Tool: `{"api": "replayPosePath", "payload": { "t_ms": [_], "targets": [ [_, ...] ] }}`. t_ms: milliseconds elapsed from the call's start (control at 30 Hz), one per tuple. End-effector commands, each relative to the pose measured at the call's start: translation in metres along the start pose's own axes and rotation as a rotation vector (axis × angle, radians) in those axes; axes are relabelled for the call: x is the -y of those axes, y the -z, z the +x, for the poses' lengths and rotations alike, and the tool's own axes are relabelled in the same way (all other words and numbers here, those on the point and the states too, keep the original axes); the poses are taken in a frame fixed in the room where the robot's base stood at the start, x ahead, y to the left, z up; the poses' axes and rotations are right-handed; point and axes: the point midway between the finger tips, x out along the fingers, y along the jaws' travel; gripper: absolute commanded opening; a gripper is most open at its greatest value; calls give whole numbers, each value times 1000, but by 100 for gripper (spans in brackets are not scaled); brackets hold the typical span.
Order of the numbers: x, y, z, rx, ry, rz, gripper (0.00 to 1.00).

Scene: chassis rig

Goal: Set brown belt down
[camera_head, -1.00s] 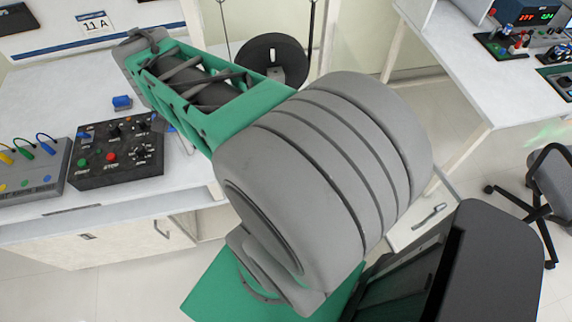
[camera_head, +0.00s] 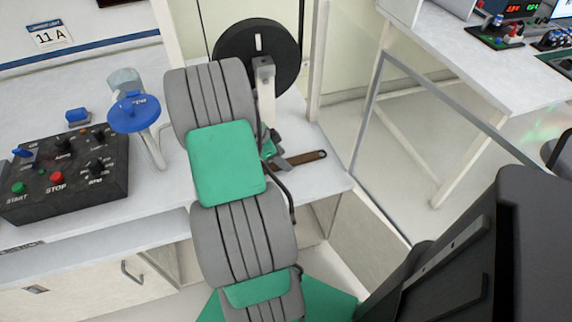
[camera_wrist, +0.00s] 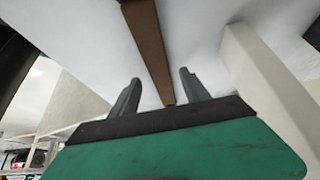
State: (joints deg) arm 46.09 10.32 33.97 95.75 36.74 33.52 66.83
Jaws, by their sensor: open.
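The brown belt (camera_head: 306,157) shows as a narrow brown strip on the white table, near its right end in the head view. In the wrist view the belt (camera_wrist: 150,45) runs from the top edge down between my two fingers. My gripper (camera_wrist: 160,77) is open, with a finger on each side of the belt and visible gaps to it. In the head view my gripper (camera_head: 272,149) is mostly hidden behind my arm, at the belt's left end. I cannot tell whether the belt lies flat along its whole length.
A black disc wheel (camera_head: 232,48) on a grey upright stands behind my arm. A blue-topped stand (camera_head: 134,112) and a black control box (camera_head: 62,172) are to the left. A pale post (camera_wrist: 262,70) stands right of my gripper.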

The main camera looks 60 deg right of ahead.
Motion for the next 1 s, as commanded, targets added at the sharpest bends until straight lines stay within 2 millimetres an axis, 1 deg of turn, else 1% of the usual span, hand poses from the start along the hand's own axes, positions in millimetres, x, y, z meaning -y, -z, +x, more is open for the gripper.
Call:
{"api": "replayPosePath", "payload": {
  "t_ms": [33, 100, 267, 300, 900, 967, 1000],
  "targets": [
    [0, -1, 10, 1, -3, -1, 55],
    [1, -1, 15, 1, 2, -2, 55],
    [1, -2, 14, 1, 4, -4, 55],
    [1, -2, 14, 1, 4, -4, 53],
    [1, -2, 14, 1, 4, -6, 4],
    [1, -2, 14, 1, 4, -6, 0],
    [1, -2, 14, 1, 4, -6, 0]
  ]
}}
